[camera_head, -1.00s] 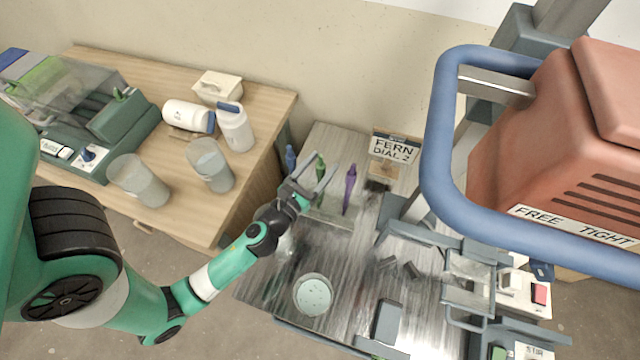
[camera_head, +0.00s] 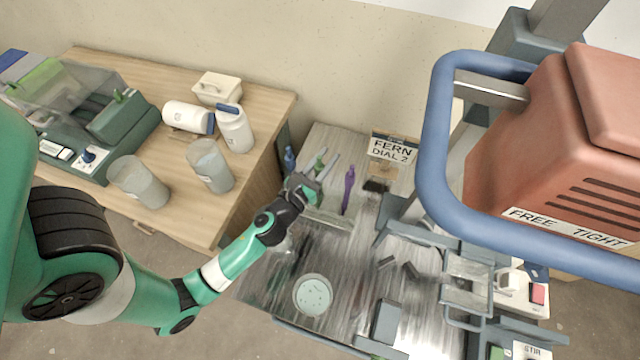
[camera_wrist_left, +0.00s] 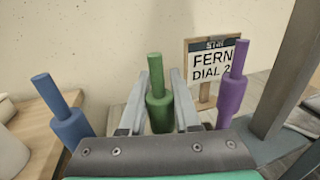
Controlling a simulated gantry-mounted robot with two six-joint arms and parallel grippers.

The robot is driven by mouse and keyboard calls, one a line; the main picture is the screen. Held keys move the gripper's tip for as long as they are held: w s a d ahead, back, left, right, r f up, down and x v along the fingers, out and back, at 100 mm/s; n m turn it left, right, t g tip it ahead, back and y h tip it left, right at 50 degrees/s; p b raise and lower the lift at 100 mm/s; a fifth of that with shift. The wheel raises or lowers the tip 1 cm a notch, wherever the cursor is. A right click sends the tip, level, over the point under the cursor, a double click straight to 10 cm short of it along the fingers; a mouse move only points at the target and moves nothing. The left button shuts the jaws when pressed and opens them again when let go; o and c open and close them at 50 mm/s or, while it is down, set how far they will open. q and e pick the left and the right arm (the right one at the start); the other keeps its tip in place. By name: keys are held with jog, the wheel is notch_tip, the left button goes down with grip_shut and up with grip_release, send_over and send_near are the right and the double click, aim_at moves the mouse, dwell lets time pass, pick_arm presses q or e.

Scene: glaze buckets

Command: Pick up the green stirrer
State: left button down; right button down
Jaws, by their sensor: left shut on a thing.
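The green stirrer (camera_wrist_left: 158,105) stands upright between the two fingers of my left gripper (camera_wrist_left: 162,100) in the left wrist view. In the head view the green stirrer (camera_head: 319,163) shows its top just beyond my left gripper (camera_head: 318,168), and its lower part is hidden by the gripper. My left gripper is shut on the green stirrer. A blue stirrer (camera_wrist_left: 66,113) stands to its left and a purple stirrer (camera_wrist_left: 232,88) to its right, both apart from the fingers. My right gripper is not in view.
A sign reading FERN DIAL 2 (camera_head: 393,150) stands behind the stirrers. A bucket (camera_head: 312,294) sits on the metal table (camera_head: 262,283). The wooden table (camera_head: 262,104) holds grey containers and white bottles. A large orange machine (camera_head: 560,150) with a blue rail fills the right.

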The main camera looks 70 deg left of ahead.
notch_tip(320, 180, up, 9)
jog(key=p, duration=0.9)
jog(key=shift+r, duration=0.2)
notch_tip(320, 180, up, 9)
jog(key=p, duration=0.9)
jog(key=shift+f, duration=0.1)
